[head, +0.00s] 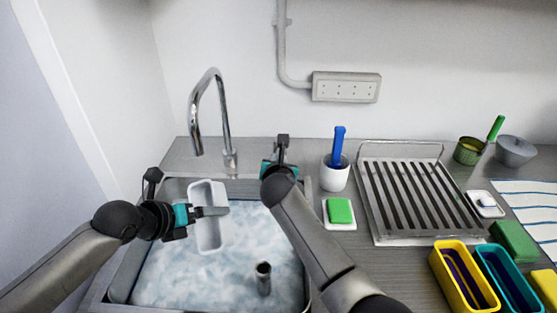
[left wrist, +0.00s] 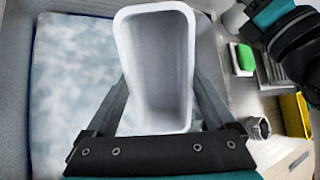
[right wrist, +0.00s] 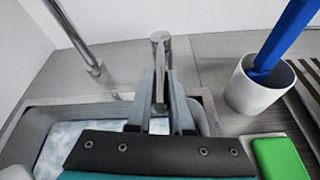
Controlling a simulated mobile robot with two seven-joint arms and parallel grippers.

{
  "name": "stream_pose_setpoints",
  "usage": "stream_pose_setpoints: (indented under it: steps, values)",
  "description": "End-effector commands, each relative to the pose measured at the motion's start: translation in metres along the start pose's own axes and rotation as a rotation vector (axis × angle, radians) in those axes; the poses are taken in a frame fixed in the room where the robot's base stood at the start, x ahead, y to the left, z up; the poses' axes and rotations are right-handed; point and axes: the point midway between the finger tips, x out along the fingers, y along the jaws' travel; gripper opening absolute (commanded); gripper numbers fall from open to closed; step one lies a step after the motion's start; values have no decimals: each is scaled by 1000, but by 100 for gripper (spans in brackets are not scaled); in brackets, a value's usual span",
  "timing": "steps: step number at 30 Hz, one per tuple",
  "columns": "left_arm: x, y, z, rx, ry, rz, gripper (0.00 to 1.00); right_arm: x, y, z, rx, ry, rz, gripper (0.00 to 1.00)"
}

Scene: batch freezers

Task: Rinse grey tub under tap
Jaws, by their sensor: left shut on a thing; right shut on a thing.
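The grey tub (head: 209,236) is pale and rectangular, its open side facing up towards the head camera. My left gripper (head: 212,211) is shut on it and holds it over the sink; the left wrist view shows the empty-looking tub (left wrist: 160,60) between both fingers. The curved metal tap (head: 223,110) stands at the back of the sink, its spout end above and slightly left of the tub's far end. No stream shows from it. My right gripper (right wrist: 160,100) is shut on an upright metal tap handle (right wrist: 160,45) right of the tap.
The sink (head: 119,285) holds cloudy bluish-white water with a short metal pipe (head: 263,277) standing up. Right of it are a white cup (head: 335,178) with a blue-handled tool, a green sponge (head: 340,211), a drying rack (head: 378,238), and a yellow tub (head: 442,271). A wall closes the left side.

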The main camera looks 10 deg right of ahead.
Motion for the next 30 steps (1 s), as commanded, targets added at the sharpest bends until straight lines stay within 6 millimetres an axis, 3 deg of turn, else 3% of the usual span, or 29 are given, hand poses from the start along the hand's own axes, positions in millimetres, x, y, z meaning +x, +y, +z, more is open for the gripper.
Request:
stream_pose_setpoints:
  steps: [13, 30]
  values:
    - [0, 0, 0, 0, -1, 0, 33, 0, -2, 0, -3, 2, 4, 0]
    - [0, 0, 0, 0, -1, 0, 33, 2, -25, 6, -74, 34, 169, 0]
